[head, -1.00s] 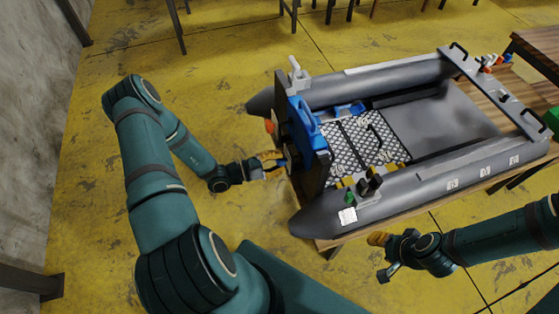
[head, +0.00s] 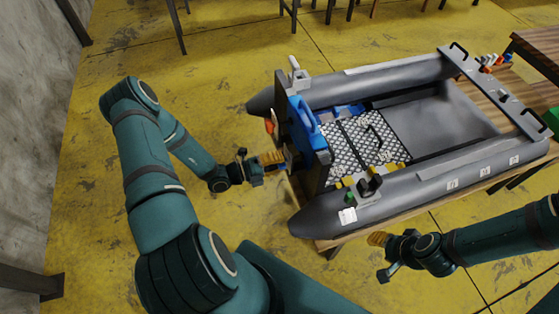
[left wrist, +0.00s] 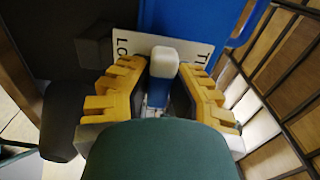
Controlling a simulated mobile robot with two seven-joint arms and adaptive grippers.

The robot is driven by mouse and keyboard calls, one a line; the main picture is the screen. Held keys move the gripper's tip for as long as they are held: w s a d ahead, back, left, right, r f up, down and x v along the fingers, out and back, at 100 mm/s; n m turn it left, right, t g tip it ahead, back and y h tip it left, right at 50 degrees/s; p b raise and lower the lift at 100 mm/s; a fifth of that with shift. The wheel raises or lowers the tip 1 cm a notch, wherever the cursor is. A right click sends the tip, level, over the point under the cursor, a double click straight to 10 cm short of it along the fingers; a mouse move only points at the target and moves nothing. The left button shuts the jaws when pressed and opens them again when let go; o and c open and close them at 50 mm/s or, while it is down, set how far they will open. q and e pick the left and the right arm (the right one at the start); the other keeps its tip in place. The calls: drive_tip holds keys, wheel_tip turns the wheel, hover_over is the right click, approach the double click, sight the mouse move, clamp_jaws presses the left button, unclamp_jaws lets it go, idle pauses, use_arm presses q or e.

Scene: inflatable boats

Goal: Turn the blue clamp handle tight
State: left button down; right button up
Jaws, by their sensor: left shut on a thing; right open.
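The blue clamp handle (left wrist: 161,80), with a pale rounded end, stands between the yellow fingers of my left gripper (left wrist: 160,92) in the left wrist view. That gripper is shut on it. In the head view, my left gripper (head: 277,160) is at the outer face of the dark transom board (head: 314,172), below the blue motor body (head: 305,122); the handle is mostly hidden there. A white label (left wrist: 127,46) with partly covered lettering lies behind the handle. My right gripper (head: 378,239) is open and empty, in front of the boat's near tube.
The grey inflatable boat (head: 420,178) rests on a wooden table (head: 480,88). A black fitting and a green piece sit on its near tube. Yellow floor left of the boat is clear. Bars run close along the right of the left wrist view.

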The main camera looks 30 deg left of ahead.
use_arm(q)
drive_tip(key=m, duration=0.3)
drive_tip(key=shift+d+m, duration=0.1)
drive_tip(key=shift+m, duration=0.3)
drive_tip(key=m, duration=0.3)
drive_tip(key=shift+r, duration=0.1)
drive_tip(key=shift+m, duration=0.3)
drive_tip(key=m, duration=0.7)
drive_tip(key=shift+m, duration=0.3)
drive_tip(key=shift+c, duration=2.3)
unclamp_jaws()
drive_tip(key=shift+w, duration=0.1)
